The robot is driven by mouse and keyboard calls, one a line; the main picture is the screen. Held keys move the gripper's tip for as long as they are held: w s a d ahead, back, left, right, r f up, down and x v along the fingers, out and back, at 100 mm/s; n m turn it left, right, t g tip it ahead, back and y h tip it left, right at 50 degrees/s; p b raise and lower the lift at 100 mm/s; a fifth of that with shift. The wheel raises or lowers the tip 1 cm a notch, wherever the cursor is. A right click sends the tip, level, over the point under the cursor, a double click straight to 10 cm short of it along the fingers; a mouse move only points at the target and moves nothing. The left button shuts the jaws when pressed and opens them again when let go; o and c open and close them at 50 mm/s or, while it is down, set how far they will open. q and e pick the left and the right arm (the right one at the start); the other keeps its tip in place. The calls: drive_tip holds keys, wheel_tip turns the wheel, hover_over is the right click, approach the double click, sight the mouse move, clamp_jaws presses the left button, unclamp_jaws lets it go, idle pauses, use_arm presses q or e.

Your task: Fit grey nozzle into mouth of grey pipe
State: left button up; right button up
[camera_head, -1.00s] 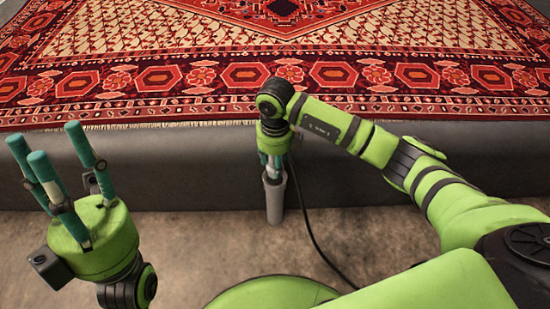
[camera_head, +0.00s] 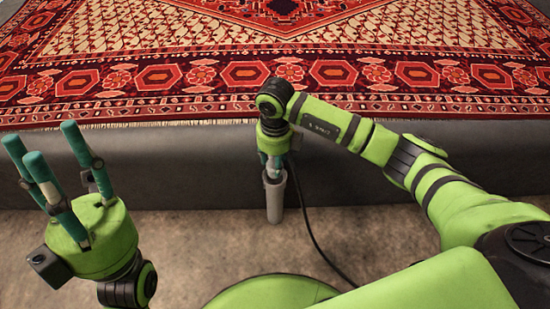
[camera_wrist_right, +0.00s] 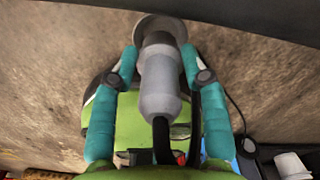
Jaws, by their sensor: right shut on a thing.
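The grey pipe (camera_head: 274,200) stands upright on the floor by the dark wall in the head view. Its round rim (camera_wrist_right: 143,24) shows at the top of the right wrist view. My right gripper (camera_head: 272,168) points down just over the pipe's mouth. In the right wrist view its teal fingers (camera_wrist_right: 160,78) are shut on the grey nozzle (camera_wrist_right: 160,88). The nozzle's narrower, darker end is at the pipe's mouth; how deep it sits is hidden. My left gripper (camera_head: 40,142) is open and empty at the left, fingers up.
A black cable (camera_head: 312,228) runs from the right gripper down across the floor. A patterned red rug (camera_head: 330,75) lies on the raised dark ledge (camera_head: 400,170) behind the pipe. The brown floor (camera_head: 200,245) between the grippers is clear. A white container (camera_wrist_right: 291,166) shows at the lower right of the wrist view.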

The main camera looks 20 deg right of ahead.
drive_tip(key=shift+f+b, duration=1.25)
drive_tip(key=shift+f, duration=0.55)
drive_tip(key=o, duration=1.3)
drive_tip(key=shift+c, duration=0.2)
wheel_tip(320, 180, up, 12)
drive_tip(key=shift+r, duration=0.1)
